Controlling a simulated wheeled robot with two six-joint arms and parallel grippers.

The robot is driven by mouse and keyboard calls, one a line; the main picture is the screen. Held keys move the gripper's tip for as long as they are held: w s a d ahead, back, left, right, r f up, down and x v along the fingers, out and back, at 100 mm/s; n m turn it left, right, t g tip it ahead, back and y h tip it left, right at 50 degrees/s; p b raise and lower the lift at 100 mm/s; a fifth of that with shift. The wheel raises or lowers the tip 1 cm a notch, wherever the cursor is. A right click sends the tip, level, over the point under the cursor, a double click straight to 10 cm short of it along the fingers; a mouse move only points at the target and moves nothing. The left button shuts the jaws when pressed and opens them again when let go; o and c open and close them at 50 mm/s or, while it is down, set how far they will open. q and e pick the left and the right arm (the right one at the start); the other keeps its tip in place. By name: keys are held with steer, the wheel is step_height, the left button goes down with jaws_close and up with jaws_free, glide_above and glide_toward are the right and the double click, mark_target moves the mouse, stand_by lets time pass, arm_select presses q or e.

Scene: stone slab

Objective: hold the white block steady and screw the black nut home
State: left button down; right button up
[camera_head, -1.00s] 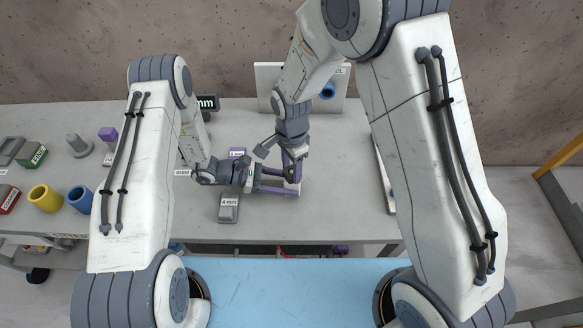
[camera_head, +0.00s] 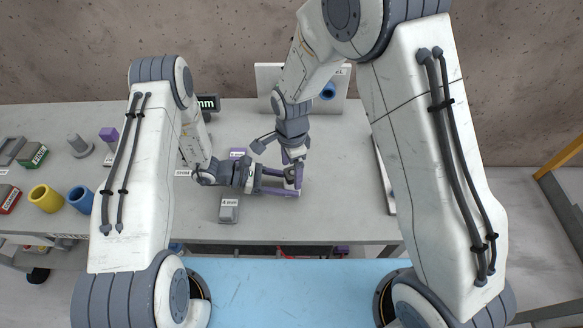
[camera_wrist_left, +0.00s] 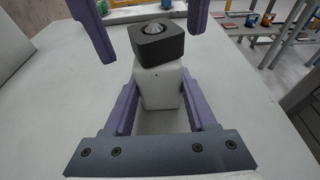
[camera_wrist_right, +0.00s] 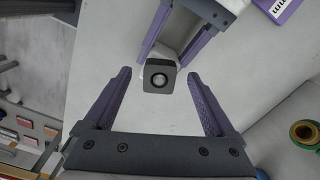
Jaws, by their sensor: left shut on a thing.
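The white block (camera_wrist_left: 160,88) stands upright between the purple fingers of my left gripper (camera_wrist_left: 160,92), which is shut on it. In the head view, my left gripper (camera_head: 288,183) reaches in from the left. The square black nut (camera_wrist_left: 158,42) sits on top of the block, and a round metal bolt end shows in its middle. My right gripper (camera_wrist_right: 159,78) is open above the nut (camera_wrist_right: 159,77), with a finger on each side and clear gaps between. It also shows in the head view (camera_head: 293,158). The thread under the nut is hidden.
A grey block labelled 4 mm (camera_head: 228,212) stands on the table (camera_head: 340,215) in front of my left gripper. A purple piece (camera_head: 238,152) lies behind it. A white upright board with a blue ring (camera_head: 328,91) stands at the back. The table right of the grippers is clear.

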mark_target(292, 172)
steer(key=shift+r, duration=2.5)
steer(key=n, duration=0.9)
steer(key=shift+d+n, duration=0.1)
steer(key=shift+n, duration=0.2)
steer(key=n, duration=0.4)
steer(key=shift+n, duration=0.3)
steer(key=n, duration=0.3)
steer(key=shift+n, duration=0.4)
steer(key=shift+f, duration=0.1)
